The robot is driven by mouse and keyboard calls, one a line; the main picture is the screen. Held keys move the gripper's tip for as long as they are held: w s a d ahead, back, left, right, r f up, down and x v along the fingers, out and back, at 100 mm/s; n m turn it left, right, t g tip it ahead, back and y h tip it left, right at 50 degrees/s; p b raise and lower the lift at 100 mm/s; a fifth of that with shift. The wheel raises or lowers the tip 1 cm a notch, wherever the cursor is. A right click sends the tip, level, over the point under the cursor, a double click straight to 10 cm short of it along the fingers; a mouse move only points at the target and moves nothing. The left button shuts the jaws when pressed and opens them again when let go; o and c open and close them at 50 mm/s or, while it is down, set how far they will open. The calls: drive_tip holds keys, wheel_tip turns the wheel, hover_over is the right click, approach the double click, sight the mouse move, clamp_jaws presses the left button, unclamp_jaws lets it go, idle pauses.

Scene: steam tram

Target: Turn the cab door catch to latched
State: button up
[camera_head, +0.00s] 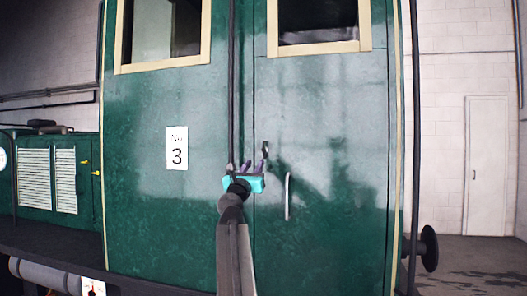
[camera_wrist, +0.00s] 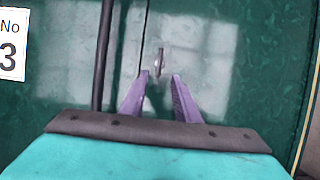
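The cab door (camera_head: 330,120) is a green panel with a cream-framed window, right of a vertical seam. The door catch (camera_head: 265,149) is a small dark piece just right of that seam. In the wrist view the catch (camera_wrist: 159,60) looks small and roughly upright, ahead of and between my fingertips. My gripper (camera_head: 246,167), teal with purple fingers, is in front of the door, slightly below and left of the catch. In the wrist view my gripper (camera_wrist: 160,76) is open, with nothing between its fingers. No contact with the catch shows.
A pale vertical handle (camera_head: 288,196) is on the door, below right of the catch. A dark upright rail (camera_head: 232,80) runs close left of the seam. A "No 3" plate (camera_head: 177,148) is further left. A round buffer (camera_head: 429,248) stands at the right.

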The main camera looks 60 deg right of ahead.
sight(263, 150)
drive_tip(key=shift+d, duration=0.1)
idle(0.3)
drive_tip(key=shift+p+x, duration=1.45)
drive_tip(key=shift+x, duration=5.4)
clamp_jaws()
